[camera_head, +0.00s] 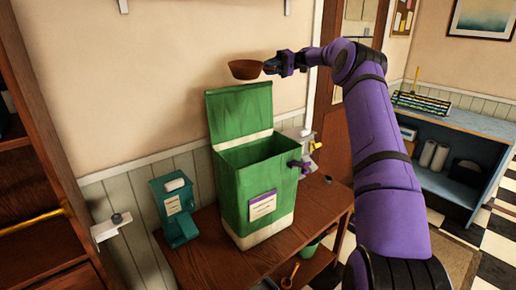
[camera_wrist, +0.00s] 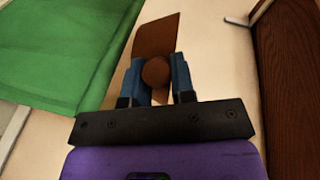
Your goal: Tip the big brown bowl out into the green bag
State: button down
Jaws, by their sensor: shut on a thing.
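The brown bowl (camera_head: 245,70) is up in the air, above the raised lid of the green bag in the head view. It looks roughly upright there; its inside is not visible. My gripper (camera_head: 270,66) is shut on the bowl's right side. In the wrist view my gripper (camera_wrist: 158,80) has its two blue fingers around a round brown part, with the brown bowl (camera_wrist: 155,35) beyond them. The green bag (camera_head: 233,190) is box-shaped and stands on a wooden table, its top open and its lid standing up at the back. Green also shows at left in the wrist view (camera_wrist: 50,50).
The wooden table (camera_head: 210,255) also holds a teal dispenser (camera_head: 178,210) left of the bag. Purple and yellow handled fittings (camera_head: 303,166) sit at the bag's right. A dark wooden shelf stands at left; a blue shelf (camera_head: 455,165) stands at right.

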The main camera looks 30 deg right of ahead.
aim_at(273, 69)
jog(key=shift+s+f+n, duration=0.2)
jog(key=shift+s+n, duration=0.2)
jog(key=shift+s, duration=0.1)
jog(key=shift+s+a+n, duration=0.15)
jog(key=shift+s+n, duration=0.15)
jog(key=shift+n, duration=0.1)
jog(key=shift+s+a+r+n+t, duration=0.1)
jog(key=shift+s+r+n+t, duration=0.2)
jog(key=shift+s+n, duration=0.25)
jog(key=shift+s+f, duration=0.15)
jog(key=shift+s+a+f+n, duration=0.15)
jog(key=shift+s+f+n, duration=0.25)
jog(key=shift+s+n, duration=0.25)
dwell(2.7)
jog(key=shift+s+a+f+n+t+h, duration=0.15)
jog(key=shift+s+f+n+t, duration=0.15)
jog(key=shift+f, duration=0.25)
jog(key=shift+s+f+n+t+h, duration=0.2)
jog(key=shift+s+f+n, duration=0.15)
jog(key=shift+f, duration=0.2)
dwell(1.9)
